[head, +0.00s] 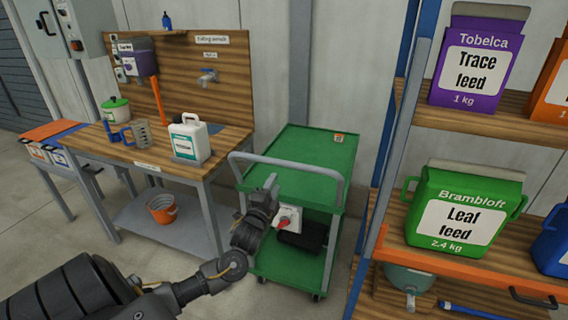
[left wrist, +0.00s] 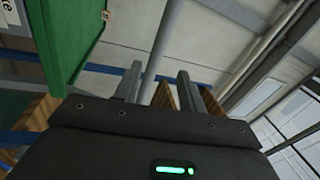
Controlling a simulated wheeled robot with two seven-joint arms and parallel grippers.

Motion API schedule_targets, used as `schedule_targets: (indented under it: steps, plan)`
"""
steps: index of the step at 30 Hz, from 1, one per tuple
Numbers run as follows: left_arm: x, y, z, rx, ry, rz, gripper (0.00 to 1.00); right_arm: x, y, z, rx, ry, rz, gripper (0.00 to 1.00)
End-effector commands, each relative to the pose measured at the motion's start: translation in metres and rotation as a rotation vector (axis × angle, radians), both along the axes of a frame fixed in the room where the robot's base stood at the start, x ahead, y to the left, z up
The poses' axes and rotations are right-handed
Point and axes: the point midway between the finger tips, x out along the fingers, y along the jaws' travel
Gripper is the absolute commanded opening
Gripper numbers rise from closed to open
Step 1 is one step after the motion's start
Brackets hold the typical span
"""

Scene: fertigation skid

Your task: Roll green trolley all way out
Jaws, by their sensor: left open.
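The green trolley (head: 312,152) stands between the wooden bench and the shelf rack, with a grey push handle (head: 300,168) across its near end. A white box with a red knob (head: 288,219) sits below its top deck. My left gripper (head: 270,183) is at the near side of the handle, close to the bar. In the left wrist view my open left gripper (left wrist: 158,82) has a grey bar running between its two fingers, apparently the handle. The trolley's green deck (left wrist: 58,35) fills the upper left there. My right gripper is not in view.
The wooden bench (head: 150,152) on the left carries a white jug (head: 188,140) and other items. The rack with a green Leaf feed container (head: 462,210) stands close on the right. Bare grey floor (head: 160,250) lies in front of the bench.

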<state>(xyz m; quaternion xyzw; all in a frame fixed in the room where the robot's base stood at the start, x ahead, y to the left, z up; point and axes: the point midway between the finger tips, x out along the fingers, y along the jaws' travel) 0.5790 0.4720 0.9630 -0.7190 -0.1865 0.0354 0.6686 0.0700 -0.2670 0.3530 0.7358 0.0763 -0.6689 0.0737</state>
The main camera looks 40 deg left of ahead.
Motion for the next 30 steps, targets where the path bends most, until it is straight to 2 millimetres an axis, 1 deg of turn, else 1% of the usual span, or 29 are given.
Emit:
schedule_targets:
  steps: [4,8,11,14,24,30]
  plan:
    - [-0.001,0.003,-0.001,0.088,0.03,0.029,0.41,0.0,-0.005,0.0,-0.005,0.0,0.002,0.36]
    - [0.0,0.003,-0.001,0.101,0.035,0.031,0.41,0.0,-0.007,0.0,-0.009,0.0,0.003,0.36]
    - [0.006,0.005,0.001,0.1,0.035,0.031,0.41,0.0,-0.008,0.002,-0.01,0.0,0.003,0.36]
    - [0.017,0.009,0.004,0.101,0.034,0.032,0.41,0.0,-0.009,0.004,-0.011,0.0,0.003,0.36]
    - [0.075,0.029,0.017,0.099,0.035,0.031,0.41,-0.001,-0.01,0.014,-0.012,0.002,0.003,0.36]
    - [0.095,0.036,0.019,0.098,0.035,0.03,0.41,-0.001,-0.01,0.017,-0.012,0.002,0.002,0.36]
